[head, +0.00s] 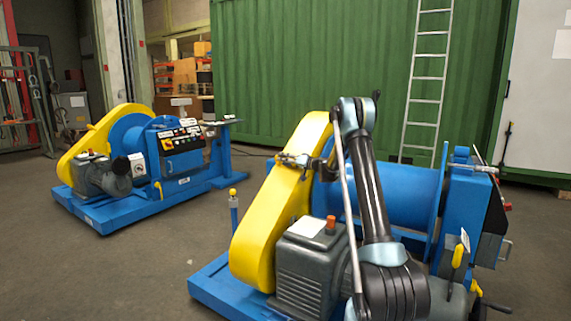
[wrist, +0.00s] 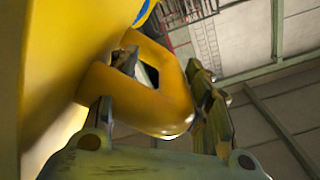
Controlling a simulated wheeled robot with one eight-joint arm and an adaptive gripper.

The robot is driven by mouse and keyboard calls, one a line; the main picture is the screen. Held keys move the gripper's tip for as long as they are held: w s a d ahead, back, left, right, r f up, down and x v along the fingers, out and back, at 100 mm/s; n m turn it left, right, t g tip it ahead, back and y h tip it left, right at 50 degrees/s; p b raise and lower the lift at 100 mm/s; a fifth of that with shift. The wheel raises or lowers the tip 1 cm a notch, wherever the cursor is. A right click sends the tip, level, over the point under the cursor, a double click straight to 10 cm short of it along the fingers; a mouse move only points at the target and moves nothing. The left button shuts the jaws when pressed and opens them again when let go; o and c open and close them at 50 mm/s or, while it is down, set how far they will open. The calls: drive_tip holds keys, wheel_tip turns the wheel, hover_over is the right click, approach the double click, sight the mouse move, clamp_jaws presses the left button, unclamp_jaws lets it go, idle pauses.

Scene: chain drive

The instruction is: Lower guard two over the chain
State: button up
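The near machine's long yellow guard (head: 272,228) slopes from upper right to lower left along its side. No chain shows; the guard's cover hides whatever lies behind it. My gripper (head: 307,163) is at the guard's upper right edge. In the wrist view, the guard's yellow face (wrist: 48,60) fills the left, and a looped yellow handle (wrist: 150,100) stands out from it. The two fingers of my gripper (wrist: 157,115) are wide apart, one on each side of the handle. A narrow gap seems to show at the right finger; contact at the left one is unclear.
The near machine has a grey motor (head: 305,265) and a blue drum (head: 395,205) close to my arm. A second blue machine with its own yellow guard (head: 100,140) stands at the back left. A green container wall (head: 310,60) is behind.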

drive_tip(key=shift+d, duration=0.1)
drive_tip(key=v, duration=1.2)
